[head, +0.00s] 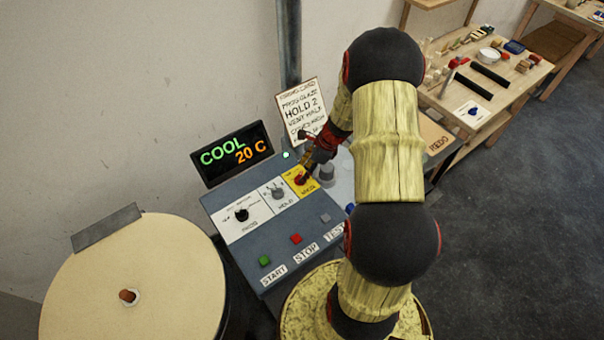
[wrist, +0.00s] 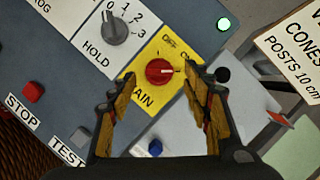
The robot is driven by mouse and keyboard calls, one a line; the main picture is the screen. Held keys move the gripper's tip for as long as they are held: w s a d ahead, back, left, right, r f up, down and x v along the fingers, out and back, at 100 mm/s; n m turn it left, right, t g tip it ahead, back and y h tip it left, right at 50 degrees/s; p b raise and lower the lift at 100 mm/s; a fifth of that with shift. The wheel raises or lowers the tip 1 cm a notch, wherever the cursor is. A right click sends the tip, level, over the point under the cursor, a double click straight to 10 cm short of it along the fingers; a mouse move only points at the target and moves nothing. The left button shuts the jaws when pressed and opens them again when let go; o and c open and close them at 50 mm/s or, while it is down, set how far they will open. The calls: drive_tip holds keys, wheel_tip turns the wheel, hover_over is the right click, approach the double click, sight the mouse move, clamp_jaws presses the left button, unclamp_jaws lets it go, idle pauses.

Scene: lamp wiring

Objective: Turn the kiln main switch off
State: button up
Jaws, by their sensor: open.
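The kiln main switch is a red rotary knob (wrist: 160,71) on a yellow plate (wrist: 152,52) marked OFF and MAIN. In the wrist view its pale pointer mark points right, while the word OFF is printed above the knob. The red knob (head: 299,180) also shows in the head view, partly hidden by my gripper. My gripper (wrist: 162,82) is open, with one finger on each side of the knob in the wrist view. Nothing is held. I cannot tell whether either fingertip touches the knob.
The HOLD knob (wrist: 115,30) sits close beside the yellow plate. A green lamp (wrist: 223,24) glows near it. The display (head: 232,153) reads COOL 20 C. START (head: 265,260) and STOP (head: 296,238) buttons are on the panel front. The round kiln lid (head: 135,260) is at left.

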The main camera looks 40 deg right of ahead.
sight(301, 175)
drive_tip(key=shift+x, duration=1.5)
drive_tip(key=shift+c, duration=0.7)
drive_tip(key=c, duration=1)
